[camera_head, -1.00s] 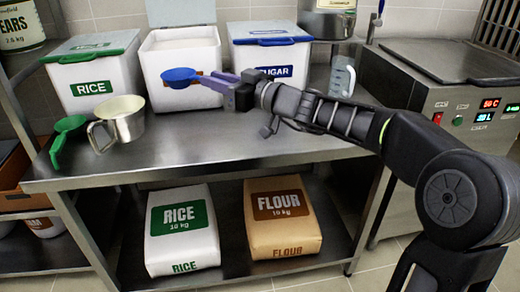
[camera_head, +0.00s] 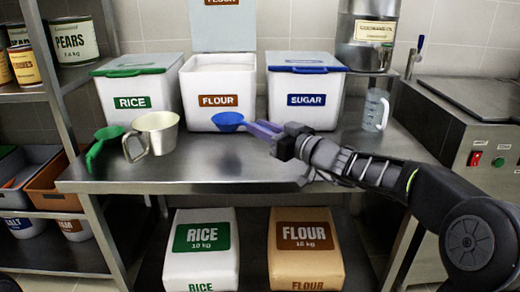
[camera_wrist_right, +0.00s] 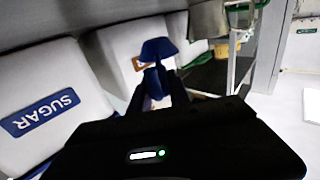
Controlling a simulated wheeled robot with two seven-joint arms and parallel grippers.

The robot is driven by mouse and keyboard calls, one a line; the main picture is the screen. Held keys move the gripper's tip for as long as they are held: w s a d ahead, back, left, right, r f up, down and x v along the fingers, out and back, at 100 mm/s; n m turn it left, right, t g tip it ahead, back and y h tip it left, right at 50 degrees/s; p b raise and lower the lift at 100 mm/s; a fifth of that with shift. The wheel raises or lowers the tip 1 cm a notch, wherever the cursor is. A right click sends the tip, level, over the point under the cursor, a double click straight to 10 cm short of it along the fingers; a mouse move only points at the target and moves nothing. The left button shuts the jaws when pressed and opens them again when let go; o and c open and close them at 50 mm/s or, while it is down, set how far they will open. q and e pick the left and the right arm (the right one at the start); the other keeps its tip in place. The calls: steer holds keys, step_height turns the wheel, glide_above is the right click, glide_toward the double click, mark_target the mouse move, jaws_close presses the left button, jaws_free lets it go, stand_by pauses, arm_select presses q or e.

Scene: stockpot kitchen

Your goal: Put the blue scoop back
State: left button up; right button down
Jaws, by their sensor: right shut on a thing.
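The blue scoop (camera_head: 229,121) is held in the air by my right gripper (camera_head: 262,129), which is shut on its handle. In the head view its bowl is in front of the lower right part of the open flour bin (camera_head: 198,88). The scoop also shows in the right wrist view (camera_wrist_right: 157,50), between the fingers. The sugar bin (camera_head: 301,101) has its blue-edged lid on and stands right of the flour bin. The rice bin (camera_head: 116,102) has a green-edged lid and stands to the left. My left gripper is not in view.
A metal measuring cup (camera_head: 157,135) and a green scoop (camera_head: 100,147) lie on the steel table (camera_head: 215,172) at left. A clear jug (camera_head: 375,109) stands at right. Rice (camera_head: 201,262) and flour (camera_head: 305,262) sacks are on the lower shelf.

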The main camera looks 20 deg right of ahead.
steer(key=shift+f+b, duration=0.55)
steer(key=shift+f, duration=1.9)
steer(key=shift+f+b, duration=0.2)
steer(key=shift+b, duration=0.2)
steer(key=c, duration=1.2)
jaws_free()
steer(key=shift+c, duration=0.2)
steer(key=shift+r, duration=0.15)
